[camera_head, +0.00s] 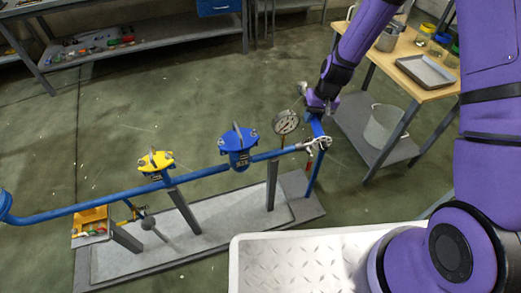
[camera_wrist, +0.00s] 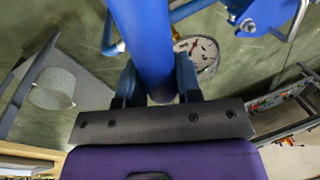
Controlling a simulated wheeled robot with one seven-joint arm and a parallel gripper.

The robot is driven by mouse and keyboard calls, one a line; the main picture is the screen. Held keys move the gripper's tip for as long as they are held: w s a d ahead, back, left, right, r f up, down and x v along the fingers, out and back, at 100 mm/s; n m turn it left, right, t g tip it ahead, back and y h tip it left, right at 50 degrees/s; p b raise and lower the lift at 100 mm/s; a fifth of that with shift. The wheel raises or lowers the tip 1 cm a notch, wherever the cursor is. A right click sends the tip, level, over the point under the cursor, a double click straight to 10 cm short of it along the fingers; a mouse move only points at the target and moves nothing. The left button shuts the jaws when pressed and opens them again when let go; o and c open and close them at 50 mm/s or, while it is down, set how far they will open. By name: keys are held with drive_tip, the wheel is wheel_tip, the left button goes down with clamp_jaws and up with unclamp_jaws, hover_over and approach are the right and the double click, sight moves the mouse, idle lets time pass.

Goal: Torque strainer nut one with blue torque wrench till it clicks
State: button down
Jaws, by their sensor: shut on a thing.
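My gripper (camera_head: 318,103) is beyond the right end of the blue pipe run, above the grey base. In the wrist view my gripper (camera_wrist: 160,88) is shut around a thick blue round bar (camera_wrist: 143,40), which looks like the blue torque wrench's handle; its far end is out of frame. In the head view a short blue length (camera_head: 316,126) shows just below the gripper. A blue strainer (camera_head: 238,148) and a yellow-topped strainer (camera_head: 156,162) sit on the pipe to the left. A blue flange with a bolt (camera_wrist: 247,24) shows in the wrist view. I cannot tell which nut is number one.
A dial gauge (camera_head: 286,122) stands close left of the gripper. A wooden-topped cart (camera_head: 407,70) with a tray (camera_head: 425,71) and a pot (camera_head: 384,125) is at the right. A yellow bin (camera_head: 90,222) is at the lower left. Open floor lies behind the pipe.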

drive_tip(key=s+a, duration=0.5)
drive_tip(key=a, duration=0.3)
drive_tip(key=s+a+f+n, duration=0.1)
drive_tip(key=s+a, duration=0.5)
drive_tip(key=a, duration=0.2)
drive_tip(key=shift+s+a+f, duration=0.2)
drive_tip(key=shift+s+a, duration=0.05)
drive_tip(key=shift+a, duration=0.15)
drive_tip(key=shift+s, duration=0.1)
drive_tip(key=shift+d+x, duration=0.2)
drive_tip(key=shift+x, duration=0.75)
drive_tip(key=shift+d+x, duration=0.2)
drive_tip(key=shift+x, duration=0.75)
drive_tip(key=shift+d+x, duration=0.2)
drive_tip(key=shift+x, duration=0.7)
drive_tip(key=shift+d+x, duration=0.15)
drive_tip(key=shift+x, duration=0.75)
drive_tip(key=shift+f, duration=0.1)
drive_tip(key=shift+s+a+m, duration=0.1)
drive_tip(key=shift+a+m, duration=0.6)
drive_tip(key=shift+a, duration=0.5)
